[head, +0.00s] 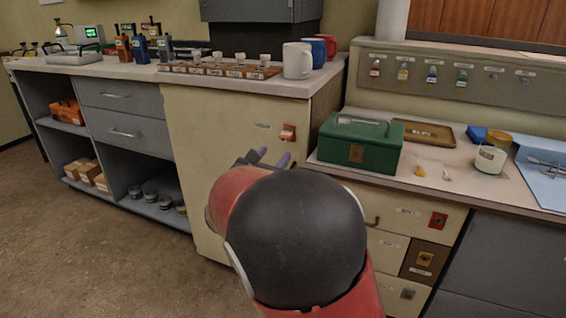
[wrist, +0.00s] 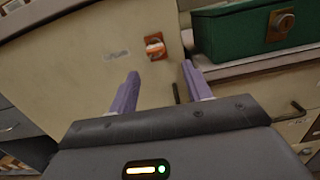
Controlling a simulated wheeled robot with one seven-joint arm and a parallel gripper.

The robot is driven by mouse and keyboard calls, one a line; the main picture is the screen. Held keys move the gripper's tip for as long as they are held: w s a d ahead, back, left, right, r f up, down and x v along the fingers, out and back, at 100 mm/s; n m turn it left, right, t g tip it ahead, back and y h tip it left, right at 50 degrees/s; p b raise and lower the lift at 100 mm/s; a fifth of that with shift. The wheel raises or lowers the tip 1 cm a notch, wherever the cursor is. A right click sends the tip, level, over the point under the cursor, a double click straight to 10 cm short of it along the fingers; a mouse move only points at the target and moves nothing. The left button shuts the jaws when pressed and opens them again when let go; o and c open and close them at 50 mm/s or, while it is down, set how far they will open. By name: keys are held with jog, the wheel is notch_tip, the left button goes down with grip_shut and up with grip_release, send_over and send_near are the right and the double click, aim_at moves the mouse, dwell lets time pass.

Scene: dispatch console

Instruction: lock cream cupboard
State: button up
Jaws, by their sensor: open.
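The cream cupboard (head: 215,150) stands under the counter in the middle of the head view, its door closed. It also fills the left of the wrist view (wrist: 75,75). An orange lock plate (head: 288,132) sits near the door's upper right corner; in the wrist view the lock plate (wrist: 155,47) lies ahead of the fingertips. A pale label is left of it. My gripper (head: 265,157) is in front of the door, below the lock plate. In the wrist view its two purple fingers (wrist: 160,75) are apart with nothing between them. My arm hides the lower right of the door.
A green box (head: 350,150) stands on the lower counter to the right. Keys with coloured tags (head: 403,72) hang on the panel behind. Drawers (head: 395,218) with handles are below. Mugs (head: 298,60) stand on the upper counter. Floor at left is clear.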

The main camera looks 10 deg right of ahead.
aim_at(284, 137)
jog(key=shift+n, duration=0.3)
jog(key=shift+a+x, duration=0.25)
jog(key=shift+x, duration=4.2)
jog(key=shift+w+r, duration=0.1)
jog(key=shift+w, duration=0.1)
jog(key=c, duration=0.9)
